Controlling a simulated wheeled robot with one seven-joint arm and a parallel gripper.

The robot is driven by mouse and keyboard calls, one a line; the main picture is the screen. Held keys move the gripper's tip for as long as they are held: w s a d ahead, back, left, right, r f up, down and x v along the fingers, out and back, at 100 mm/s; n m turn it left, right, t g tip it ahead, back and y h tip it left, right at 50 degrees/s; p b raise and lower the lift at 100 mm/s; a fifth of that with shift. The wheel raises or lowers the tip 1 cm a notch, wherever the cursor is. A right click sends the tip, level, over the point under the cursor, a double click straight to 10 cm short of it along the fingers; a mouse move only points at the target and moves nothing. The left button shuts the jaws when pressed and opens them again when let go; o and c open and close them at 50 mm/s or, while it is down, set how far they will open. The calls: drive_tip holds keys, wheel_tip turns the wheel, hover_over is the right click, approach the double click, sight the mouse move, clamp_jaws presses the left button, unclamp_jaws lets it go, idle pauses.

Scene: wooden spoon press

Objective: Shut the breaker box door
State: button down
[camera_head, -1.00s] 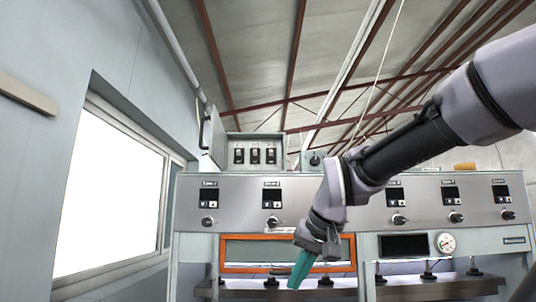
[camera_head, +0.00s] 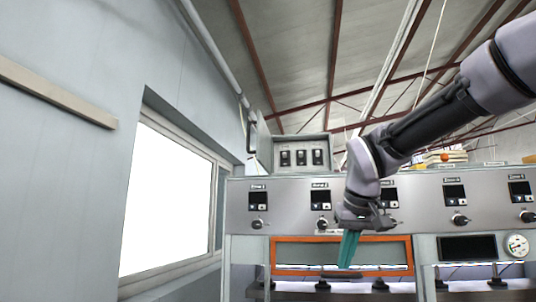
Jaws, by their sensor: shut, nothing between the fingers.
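The breaker box (camera_head: 301,142) is a grey box with several black switches, standing on top of the press's control panel. Its door (camera_head: 263,145) stands open at the box's left side and shows at a steep angle. A dark handle (camera_head: 251,135) is on the door's outer left face. My gripper (camera_head: 348,250) has teal fingers, is shut and empty, and points down in front of the panel. It is below and to the right of the breaker box, apart from the door.
The press's control panel (camera_head: 287,207) with knobs and displays spans the view below the box. An orange-framed window (camera_head: 290,255) is behind my gripper. A wall with a bright window (camera_head: 165,200) is at the left, close to the door side.

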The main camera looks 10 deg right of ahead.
drive_tip(key=w+a+r+n+t+h, duration=0.1)
drive_tip(key=w+a+r+n+h, duration=0.3)
drive_tip(key=w+r+n, duration=0.55)
drive_tip(key=n+t+h, duration=0.3)
drive_tip(key=t+h, duration=0.3)
drive_tip(key=t, duration=0.2)
approach(249, 150)
drive_tip(key=w+d, duration=0.2)
drive_tip(key=w+d+f, duration=0.1)
drive_tip(key=w+d, duration=0.1)
drive_tip(key=shift+w+d, duration=0.1)
drive_tip(key=shift+d, duration=0.5)
